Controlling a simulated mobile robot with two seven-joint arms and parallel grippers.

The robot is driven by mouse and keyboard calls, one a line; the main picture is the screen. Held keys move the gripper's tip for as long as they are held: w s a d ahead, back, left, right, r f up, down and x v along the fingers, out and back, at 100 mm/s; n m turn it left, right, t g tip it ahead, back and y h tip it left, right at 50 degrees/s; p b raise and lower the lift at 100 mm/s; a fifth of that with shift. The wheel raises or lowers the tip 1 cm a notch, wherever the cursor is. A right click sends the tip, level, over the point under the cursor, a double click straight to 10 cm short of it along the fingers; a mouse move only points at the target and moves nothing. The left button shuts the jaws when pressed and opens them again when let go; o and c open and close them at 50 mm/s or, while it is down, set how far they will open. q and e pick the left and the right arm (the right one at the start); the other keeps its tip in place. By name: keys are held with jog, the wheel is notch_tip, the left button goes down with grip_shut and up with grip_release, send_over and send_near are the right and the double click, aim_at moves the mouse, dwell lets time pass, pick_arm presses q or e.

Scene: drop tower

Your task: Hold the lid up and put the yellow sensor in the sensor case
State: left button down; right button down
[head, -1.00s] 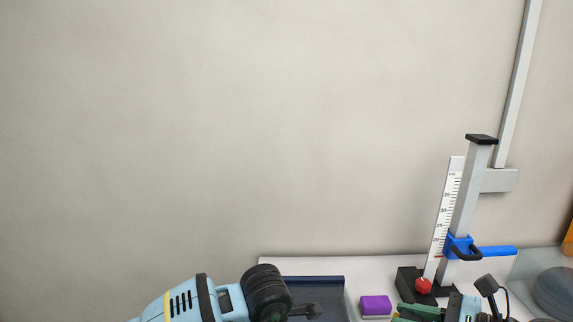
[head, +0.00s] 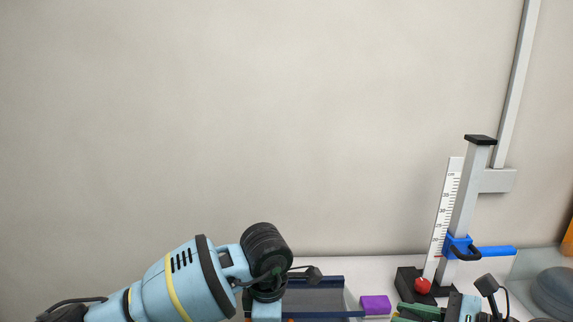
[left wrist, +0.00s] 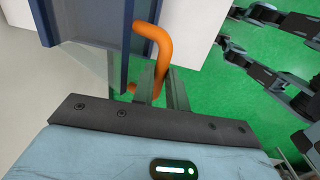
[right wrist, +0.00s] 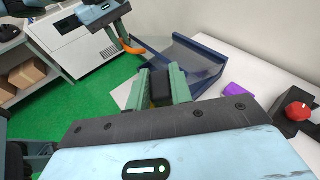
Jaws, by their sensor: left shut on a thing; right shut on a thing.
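My left gripper (left wrist: 162,90) is shut on the orange bent handle (left wrist: 155,42) of the blue-framed lid (left wrist: 122,45). The lid has a clear panel and is tilted up. In the right wrist view the lid and blue sensor case stand together (right wrist: 203,52), with the handle (right wrist: 130,47) at their left. In the head view the blue frame (head: 330,314) is partly behind my left arm. My right gripper (right wrist: 162,90) is shut on a black block (right wrist: 160,86), short of the case.
A purple block (head: 375,304) lies on the pale table right of the case. Beyond it stands a drop tower (head: 466,205) with a scale, blue clamp (head: 458,246) and red knob (head: 423,286). A white machine (right wrist: 82,38) and shelved boxes (right wrist: 27,74) are at left across green floor.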

pick_arm(q)
jog(key=shift+w+a+r, duration=0.15)
jog(key=shift+w+r, duration=0.35)
jog(key=shift+w, duration=0.15)
pick_arm(e)
jog(key=shift+w+f, duration=0.1)
pick_arm(q)
jog(key=shift+g, duration=0.3)
jog(key=shift+w+r, duration=0.7)
jog(key=shift+r, duration=0.15)
jog(key=shift+w+r, duration=0.65)
jog(key=shift+r, duration=0.2)
jog(key=shift+g, duration=0.3)
jog(key=shift+w+r, duration=1.5)
jog(key=shift+w, duration=0.15)
pick_arm(e)
jog(key=shift+w+f, duration=0.1)
